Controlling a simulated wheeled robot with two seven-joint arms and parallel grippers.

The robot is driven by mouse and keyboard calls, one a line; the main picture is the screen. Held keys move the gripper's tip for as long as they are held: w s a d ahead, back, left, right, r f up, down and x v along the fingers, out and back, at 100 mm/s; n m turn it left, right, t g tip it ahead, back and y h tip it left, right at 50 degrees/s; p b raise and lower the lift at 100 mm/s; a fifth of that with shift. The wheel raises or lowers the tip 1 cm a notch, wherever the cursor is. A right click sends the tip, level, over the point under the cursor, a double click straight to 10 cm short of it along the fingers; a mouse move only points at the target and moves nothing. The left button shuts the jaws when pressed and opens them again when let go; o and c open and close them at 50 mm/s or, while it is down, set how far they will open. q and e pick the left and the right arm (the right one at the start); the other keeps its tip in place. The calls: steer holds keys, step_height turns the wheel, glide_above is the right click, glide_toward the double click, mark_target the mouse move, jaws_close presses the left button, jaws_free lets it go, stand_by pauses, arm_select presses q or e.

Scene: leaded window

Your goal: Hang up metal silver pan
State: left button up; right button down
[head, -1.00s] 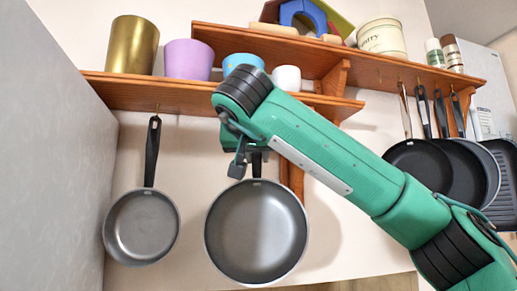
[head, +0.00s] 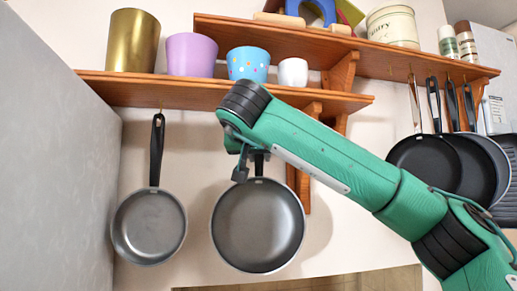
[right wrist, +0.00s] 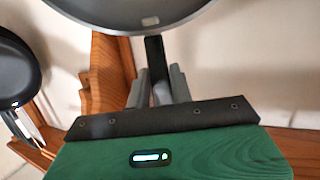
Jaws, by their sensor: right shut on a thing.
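The silver metal pan (head: 258,226) hangs upright below the lower wooden shelf (head: 190,91), its bowl facing me. My right gripper (head: 250,166) is shut on the pan's dark handle, just under the shelf. In the right wrist view, the handle (right wrist: 154,50) runs between the two grey fingers (right wrist: 160,88), with the pan's rim (right wrist: 140,28) at the top. My forearm and wrist cover the handle's upper end and any hook there, so I cannot tell whether it touches a hook. My left gripper is not in view.
A smaller grey pan (head: 149,227) hangs to the left, apart from the held pan. Several dark pans (head: 425,163) hang at the right. A gold cup (head: 132,40), a purple cup (head: 190,54), a dotted blue cup (head: 248,64) and a white mug (head: 292,72) stand on the shelf.

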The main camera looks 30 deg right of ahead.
steer(key=shift+w+d+p, duration=0.4)
steer(key=shift+w+d, duration=0.1)
steer(key=shift+w, duration=0.1)
steer(key=shift+w+f, duration=0.15)
steer(key=shift+f, duration=0.3)
jaws_free()
steer(key=shift+f, duration=0.1)
stand_by(0.4)
stand_by(0.5)
steer(key=v, duration=1)
stand_by(0.5)
steer(key=shift+d, duration=0.1)
stand_by(0.5)
